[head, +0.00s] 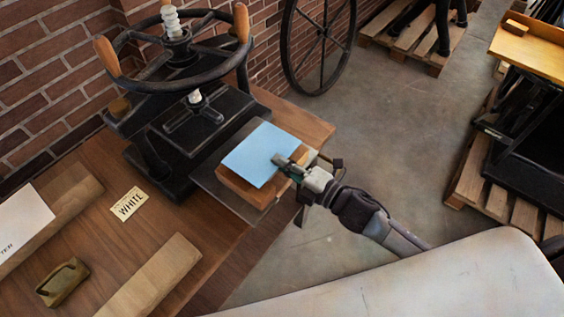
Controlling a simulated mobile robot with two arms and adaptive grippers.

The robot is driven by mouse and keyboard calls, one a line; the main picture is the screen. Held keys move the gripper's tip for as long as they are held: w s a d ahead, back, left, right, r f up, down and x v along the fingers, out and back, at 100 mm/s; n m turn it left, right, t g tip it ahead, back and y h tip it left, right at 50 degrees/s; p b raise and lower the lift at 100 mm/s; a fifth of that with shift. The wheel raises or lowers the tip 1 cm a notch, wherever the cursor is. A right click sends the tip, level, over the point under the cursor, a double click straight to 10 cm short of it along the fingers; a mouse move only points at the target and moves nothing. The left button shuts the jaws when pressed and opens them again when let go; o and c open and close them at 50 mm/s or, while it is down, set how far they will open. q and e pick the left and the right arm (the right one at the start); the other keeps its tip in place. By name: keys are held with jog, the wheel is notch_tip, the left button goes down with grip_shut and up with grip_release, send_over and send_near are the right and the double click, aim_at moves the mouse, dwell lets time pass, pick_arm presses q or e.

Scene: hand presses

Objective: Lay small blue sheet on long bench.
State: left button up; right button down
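The small blue sheet (260,150) lies over a wooden block on the flat bed of a hand press. My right gripper (284,165) reaches in from the right, with its fingertips over the sheet's right edge. I cannot tell whether the fingers pinch the sheet or only overlap it. The wooden bench (106,222) bears the press and runs along the brick wall; it appears to be the long bench. My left gripper is not in view.
The black press (190,130) has a handwheel with wooden grips. A "WHITE" label (128,204), a white sheet (22,228), wooden bars and a small brass-coloured object (63,282) lie on the bench. Pallets (412,42) stand on the floor at right.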

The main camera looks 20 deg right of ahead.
jog(key=r+p+v, duration=0.2)
jog(key=p+v, duration=0.3)
jog(key=v, duration=1.7)
jog(key=shift+r, duration=0.4)
dwell(0.6)
